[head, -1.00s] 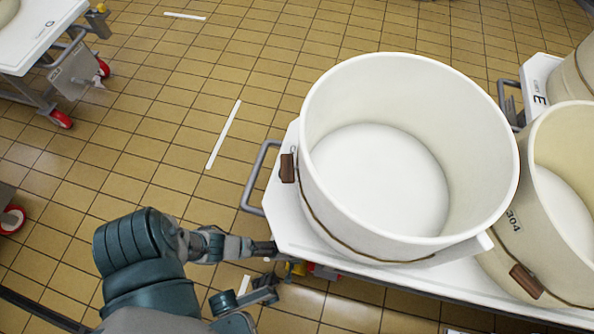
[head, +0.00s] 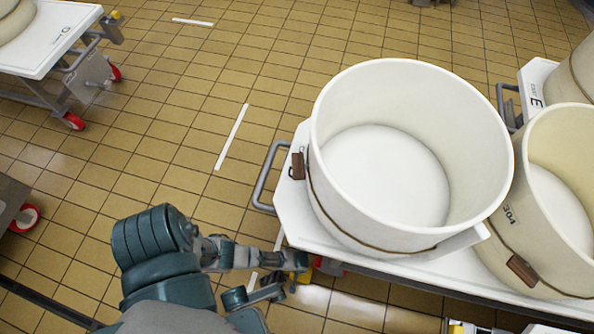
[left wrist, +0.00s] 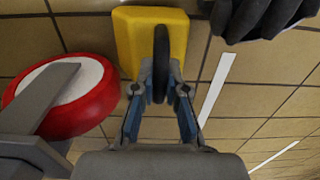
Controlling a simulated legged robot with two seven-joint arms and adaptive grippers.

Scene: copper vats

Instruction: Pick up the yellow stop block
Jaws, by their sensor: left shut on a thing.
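The yellow stop block (left wrist: 130,42) fills the upper middle of the left wrist view, with a dark upright loop (left wrist: 160,50) on its near side. My left gripper (left wrist: 160,80) is shut on this dark loop, one finger on each side. In the head view, my left gripper (head: 284,276) is low beside the front left corner of the white cart, and a small part of the yellow block (head: 300,262) shows at its tip. Whether the block touches the floor cannot be told. My right gripper is not in view.
A white cart (head: 290,215) with a grey side handle (head: 262,180) carries a large cream vat (head: 325,125). A red wheel (left wrist: 100,100) stands close left of the block in the wrist view. Tiled floor (head: 160,110) at the left is open, with another cart (head: 50,35) beyond.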

